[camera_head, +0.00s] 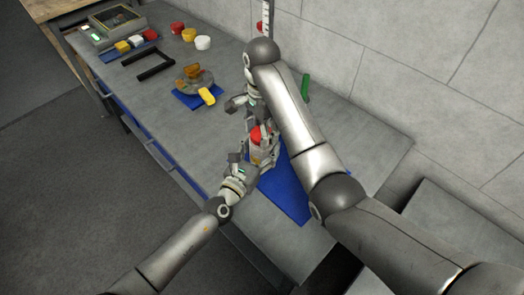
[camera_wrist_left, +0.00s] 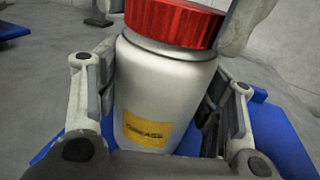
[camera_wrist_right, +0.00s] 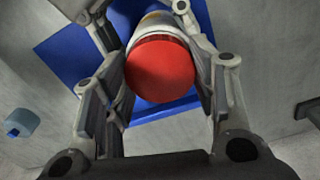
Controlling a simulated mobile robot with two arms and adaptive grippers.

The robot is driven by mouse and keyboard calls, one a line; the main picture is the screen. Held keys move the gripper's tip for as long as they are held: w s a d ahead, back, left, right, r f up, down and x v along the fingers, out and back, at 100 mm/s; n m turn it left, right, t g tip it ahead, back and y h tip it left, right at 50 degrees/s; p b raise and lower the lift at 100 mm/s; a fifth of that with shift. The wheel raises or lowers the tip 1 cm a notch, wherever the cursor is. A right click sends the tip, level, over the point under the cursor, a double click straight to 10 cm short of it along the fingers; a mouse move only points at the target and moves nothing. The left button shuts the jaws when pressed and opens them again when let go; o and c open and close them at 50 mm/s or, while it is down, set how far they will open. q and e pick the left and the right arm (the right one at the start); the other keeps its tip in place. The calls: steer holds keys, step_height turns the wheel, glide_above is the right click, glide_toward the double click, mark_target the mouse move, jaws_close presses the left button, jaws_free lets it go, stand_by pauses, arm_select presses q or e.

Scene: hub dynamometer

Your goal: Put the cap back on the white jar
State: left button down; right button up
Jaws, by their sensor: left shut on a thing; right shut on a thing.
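The white jar (camera_wrist_left: 168,80) stands upright with a yellow label reading GREASE. My left gripper (camera_wrist_left: 152,105) is shut around its body, with a finger on each side. The red cap (camera_wrist_left: 172,20) is on the top of the jar, and no clear gap shows between them. My right gripper (camera_wrist_right: 165,65) is shut on the red cap (camera_wrist_right: 160,72), with fingers on both sides of it. In the head view the cap (camera_head: 255,134) shows between the two grippers, above the jar (camera_head: 262,153). The grippers partly hide the jar there, and the cap hides its mouth.
A blue mat (camera_head: 285,195) lies under the jar. A hub with a yellow part sits on a smaller blue mat (camera_head: 184,97). A black frame (camera_head: 155,64), small pots (camera_head: 203,42) and an instrument box (camera_head: 110,25) stand farther back. A green cylinder (camera_head: 305,88) is near the wall.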

steer(key=o, duration=1.1)
steer(key=w+r+n, duration=0.1)
steer(key=r+n, duration=0.1)
steer(key=n, duration=0.2)
steer(key=r+n, duration=0.3)
steer(key=n, duration=0.2)
steer(key=w+r+n+t, duration=0.1)
steer(key=r+n, duration=0.1)
steer(key=n, duration=0.3)
steer(key=shift+w+a+r, duration=0.3)
steer(key=shift+w+a, duration=0.05)
steer(key=shift+s+r+n, duration=0.15)
steer(key=shift+s+n, duration=0.05)
steer(key=shift+n, duration=0.9)
steer(key=n, duration=0.3)
steer(key=shift+s+r+n, duration=0.15)
steer(key=shift+s+n, duration=0.25)
steer(key=n, duration=0.1)
steer(key=s+n, duration=0.1)
steer(key=n, duration=0.1)
steer(key=n+g, duration=0.1)
steer(key=n, duration=0.1)
steer(key=shift+s+d, duration=0.25)
steer(key=shift+d, duration=0.15)
